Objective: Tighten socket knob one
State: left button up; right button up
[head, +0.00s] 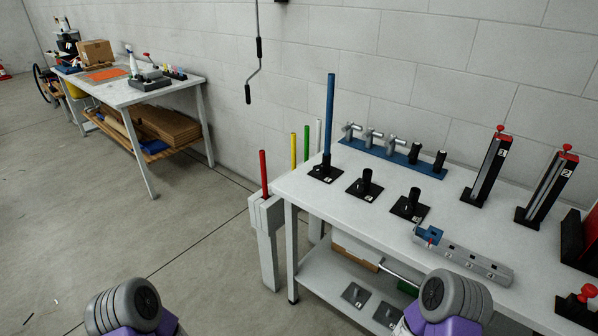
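Three black sockets on square black base plates stand in a row near the left edge of the white table (300,186). The back-left socket (326,172) holds a tall upright blue rod (330,115). The middle socket (365,184) and the front socket (411,206) hold no rod. Each plate has a small white mark, too small to read surely. The knob on the rod's socket is too small to make out, so I cannot tell how tight it is. Rounded grey and purple parts of my arms show at the bottom edge; neither gripper is in view.
Red (264,172), yellow (293,150), green (306,146) and white rods stand in a holder left of the table. A blue rack (390,158) with several T-handled parts, two numbered black stands (487,170) and a grey rail fixture (465,258) occupy the tabletop.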

aim_at(316, 169)
jog(key=u, duration=0.55)
jog(key=i, duration=1.25)
jog(key=z, duration=0.75)
